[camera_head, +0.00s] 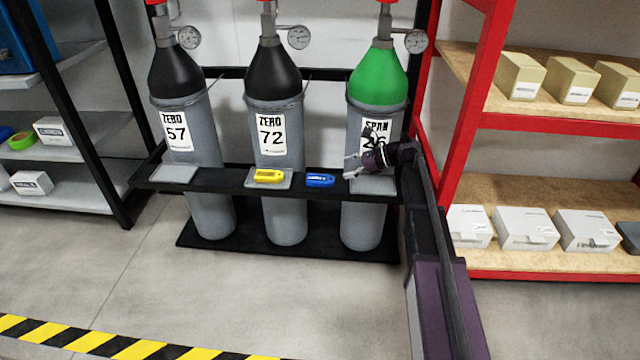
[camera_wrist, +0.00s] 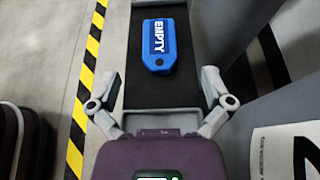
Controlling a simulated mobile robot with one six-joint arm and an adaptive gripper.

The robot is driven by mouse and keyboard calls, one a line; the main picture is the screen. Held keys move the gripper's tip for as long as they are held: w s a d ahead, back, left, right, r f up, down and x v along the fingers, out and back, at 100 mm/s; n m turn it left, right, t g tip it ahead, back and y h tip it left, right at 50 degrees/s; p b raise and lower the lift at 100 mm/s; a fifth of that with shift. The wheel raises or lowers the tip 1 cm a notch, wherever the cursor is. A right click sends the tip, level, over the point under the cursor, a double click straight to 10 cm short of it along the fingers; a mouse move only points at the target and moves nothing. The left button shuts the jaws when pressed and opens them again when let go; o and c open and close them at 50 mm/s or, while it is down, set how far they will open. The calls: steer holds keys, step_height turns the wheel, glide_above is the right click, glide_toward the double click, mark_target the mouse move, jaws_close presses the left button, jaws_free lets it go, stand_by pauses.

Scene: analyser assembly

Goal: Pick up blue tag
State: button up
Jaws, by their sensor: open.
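The blue tag (camera_head: 320,181) lies flat on the black front rail of the cylinder rack, between the middle and right cylinders in the head view. In the wrist view the blue tag (camera_wrist: 158,46) reads "EMPTY" and lies ahead of my gripper. My gripper (camera_head: 352,166) is just right of the tag, in front of the green-topped cylinder. In the wrist view my gripper (camera_wrist: 158,80) has its fingers spread wide, with nothing between them. The tag is apart from the fingers.
A yellow tag (camera_head: 269,175) lies on a grey plate left of the blue tag. Grey cylinders (camera_head: 272,125) stand close behind the black rail (camera_head: 225,183). A red shelf (camera_head: 560,120) with boxes is on the right. The floor in front is clear.

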mark_target(314, 178)
steer(key=shift+b+x, duration=0.75)
steer(key=shift+x, duration=1.75)
steer(key=b+x, duration=0.1)
steer(key=x, duration=0.1)
steer(key=b+x, duration=0.1)
steer(key=x, duration=0.1)
steer(key=shift+f, duration=0.3)
steer(key=shift+a+f, duration=0.1)
steer(key=shift+a, duration=0.4)
steer(key=c, duration=1.1)
